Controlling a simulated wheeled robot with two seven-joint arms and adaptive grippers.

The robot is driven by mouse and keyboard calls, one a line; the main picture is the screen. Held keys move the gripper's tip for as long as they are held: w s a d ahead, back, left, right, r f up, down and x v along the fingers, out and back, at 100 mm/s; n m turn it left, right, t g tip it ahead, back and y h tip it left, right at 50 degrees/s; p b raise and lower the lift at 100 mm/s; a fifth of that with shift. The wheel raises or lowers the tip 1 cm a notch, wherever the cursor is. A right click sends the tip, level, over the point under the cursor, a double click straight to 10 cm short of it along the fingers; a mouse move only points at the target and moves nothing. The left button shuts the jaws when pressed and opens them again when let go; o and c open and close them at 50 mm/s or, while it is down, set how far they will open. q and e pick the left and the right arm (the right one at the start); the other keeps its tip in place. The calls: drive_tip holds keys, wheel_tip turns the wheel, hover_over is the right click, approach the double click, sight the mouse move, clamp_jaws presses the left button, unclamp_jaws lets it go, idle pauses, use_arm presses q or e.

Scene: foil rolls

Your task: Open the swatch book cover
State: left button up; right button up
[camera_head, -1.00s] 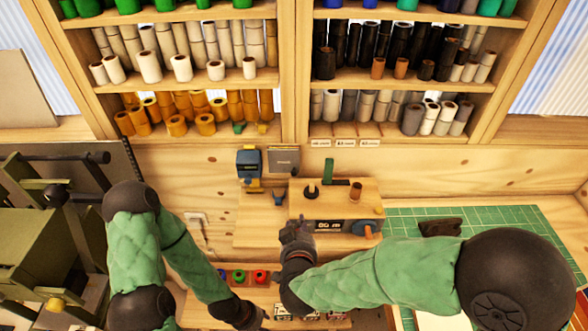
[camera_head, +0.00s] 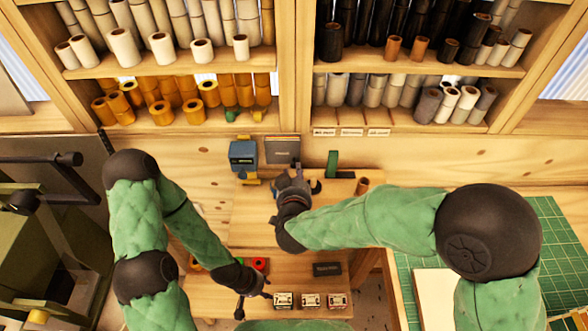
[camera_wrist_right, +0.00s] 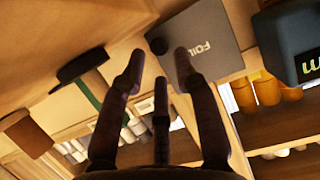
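The swatch book (camera_head: 282,150) is a grey, closed book standing upright against the back wall in the head view. Its cover reads "FOIL" in the right wrist view (camera_wrist_right: 215,42). My right gripper (camera_head: 297,178) is just below and in front of the book in the head view. In the wrist view its fingers (camera_wrist_right: 158,62) are spread, with nothing between them, and the right fingertip overlaps the cover's lower edge. I cannot tell whether it touches. My left gripper (camera_head: 254,302) is low over the front bench, apart from the book, and its fingers look spread and empty.
A blue device (camera_head: 243,154) stands close to the left of the book. A green upright piece (camera_head: 332,163) stands to its right. Shelves of foil rolls (camera_head: 240,95) hang above. Several small labelled blocks (camera_head: 310,300) sit near my left gripper.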

sight(294, 165)
use_arm(q)
drive_tip(key=shift+f, duration=0.3)
use_arm(e)
drive_tip(key=shift+x, duration=1.85)
clamp_jaws()
use_arm(q)
drive_tip(key=shift+s+r, duration=0.1)
use_arm(e)
drive_tip(key=shift+r, duration=0.1)
